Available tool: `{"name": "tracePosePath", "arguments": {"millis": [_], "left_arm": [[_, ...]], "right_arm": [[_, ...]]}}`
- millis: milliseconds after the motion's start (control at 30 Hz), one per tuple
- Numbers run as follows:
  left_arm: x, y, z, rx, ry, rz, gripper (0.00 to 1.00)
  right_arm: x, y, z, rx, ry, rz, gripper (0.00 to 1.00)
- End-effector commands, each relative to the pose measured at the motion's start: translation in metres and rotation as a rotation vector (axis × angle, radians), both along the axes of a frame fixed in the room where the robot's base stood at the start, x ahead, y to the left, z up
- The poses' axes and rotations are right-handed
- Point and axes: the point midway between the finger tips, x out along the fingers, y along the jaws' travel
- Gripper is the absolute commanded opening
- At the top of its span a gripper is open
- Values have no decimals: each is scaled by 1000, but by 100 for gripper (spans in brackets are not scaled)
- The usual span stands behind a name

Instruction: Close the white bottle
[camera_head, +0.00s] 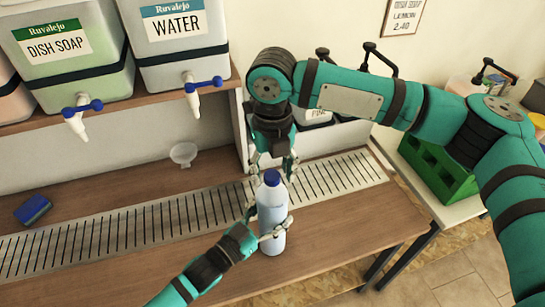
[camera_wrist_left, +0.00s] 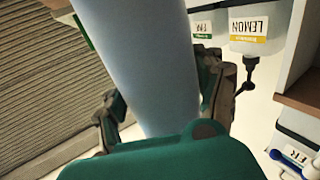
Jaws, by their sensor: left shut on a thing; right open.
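The white bottle (camera_head: 272,217) stands upright at the front edge of the slotted metal strip. A blue cap (camera_head: 271,177) sits on its top; I cannot tell whether it is tight. My left gripper (camera_head: 268,228) is shut on the bottle's body from the lower left. In the left wrist view the pale bottle (camera_wrist_left: 145,60) fills the middle, with the left gripper's fingers (camera_wrist_left: 163,100) on both sides. My right gripper (camera_head: 272,168) comes down from above, open, with its fingertips either side of the cap. I cannot tell whether they touch it.
The slotted strip (camera_head: 130,227) crosses the wooden counter (camera_head: 345,238). Dish soap (camera_head: 68,45) and water drums (camera_head: 180,40) with taps stand on the shelf above. A green crate (camera_head: 437,165) is at right.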

Motion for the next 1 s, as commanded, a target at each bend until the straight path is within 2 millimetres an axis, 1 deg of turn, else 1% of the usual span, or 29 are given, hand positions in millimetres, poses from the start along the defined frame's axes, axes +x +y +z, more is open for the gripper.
{"name": "tracePosePath", "arguments": {"millis": [100,333,367,733,767,1000], "left_arm": [[0,0,-1,1,3,0,0],[0,0,-2,1,3,0,0],[0,0,-2,2,4,0,0],[0,0,-2,1,3,0,0],[-1,0,-2,1,3,0,0],[0,1,-2,1,4,0,0]], "right_arm": [[0,0,-5,0,0,0,51],[0,0,-5,0,0,0,51],[0,0,-5,0,0,0,50],[0,0,-5,-1,0,0,2],[0,0,-5,-1,0,-1,0],[0,-1,-5,-3,-1,-6,0]]}}
